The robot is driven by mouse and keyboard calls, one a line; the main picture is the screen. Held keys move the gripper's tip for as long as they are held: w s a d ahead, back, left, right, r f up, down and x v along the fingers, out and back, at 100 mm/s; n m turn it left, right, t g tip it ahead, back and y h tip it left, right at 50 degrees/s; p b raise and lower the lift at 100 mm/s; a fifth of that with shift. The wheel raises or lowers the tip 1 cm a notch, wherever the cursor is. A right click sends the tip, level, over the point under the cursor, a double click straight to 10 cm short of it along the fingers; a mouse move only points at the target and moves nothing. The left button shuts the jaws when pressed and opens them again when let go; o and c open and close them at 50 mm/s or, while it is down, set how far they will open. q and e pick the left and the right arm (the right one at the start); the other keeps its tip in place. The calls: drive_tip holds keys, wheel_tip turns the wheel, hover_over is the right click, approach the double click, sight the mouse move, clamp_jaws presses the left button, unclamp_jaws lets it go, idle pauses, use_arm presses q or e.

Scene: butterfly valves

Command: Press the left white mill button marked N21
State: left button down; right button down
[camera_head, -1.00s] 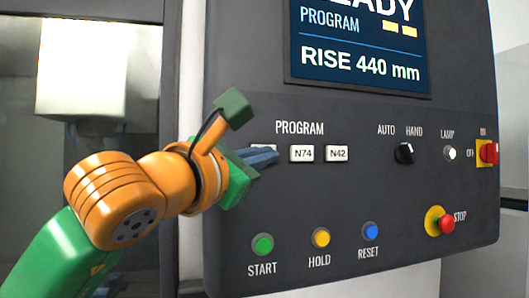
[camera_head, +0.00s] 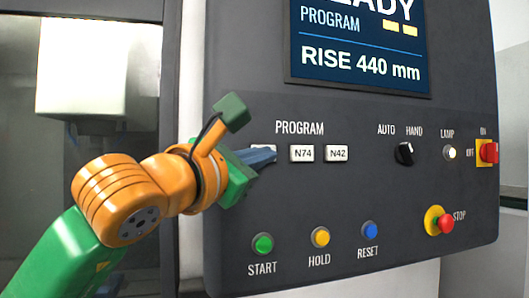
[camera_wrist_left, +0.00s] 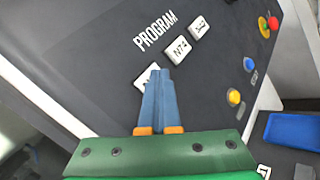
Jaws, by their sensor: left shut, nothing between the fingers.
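The left white button (camera_wrist_left: 147,75) of the PROGRAM row is mostly hidden behind my fingertips; its marking cannot be read. In the head view only a small part of it shows above the fingers. My left gripper (camera_head: 272,154) is shut and empty, its blue fingers pointing at that button. In the left wrist view the fingertips (camera_wrist_left: 160,72) overlap the button's lower edge. I cannot tell whether they touch it. The white buttons N74 (camera_head: 302,153) and N42 (camera_head: 336,153) sit in a row to its right. My right gripper is not in view.
The dark panel also carries a green START button (camera_head: 262,243), a yellow HOLD button (camera_head: 320,237), a blue RESET button (camera_head: 370,230), a red STOP button (camera_head: 446,224), a black selector knob (camera_head: 404,153) and a red switch (camera_head: 489,152). The screen (camera_head: 360,45) reads RISE 440 mm.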

use_arm(q)
drive_tip(key=shift+w+a, duration=0.1)
drive_tip(key=shift+w, duration=0.1)
drive_tip(key=shift+s, duration=0.1)
idle(0.4)
drive_tip(key=shift+s+d+b, duration=0.3)
drive_tip(key=shift+s+b, duration=0.25)
drive_tip(key=shift+s, duration=0.1)
drive_tip(key=s, duration=0.1)
drive_tip(key=s+d+b, duration=0.1)
drive_tip(key=s, duration=0.1)
drive_tip(key=s+b, duration=0.1)
drive_tip(key=shift+s+d, duration=0.3)
drive_tip(key=shift+s, duration=0.1)
idle(0.7)
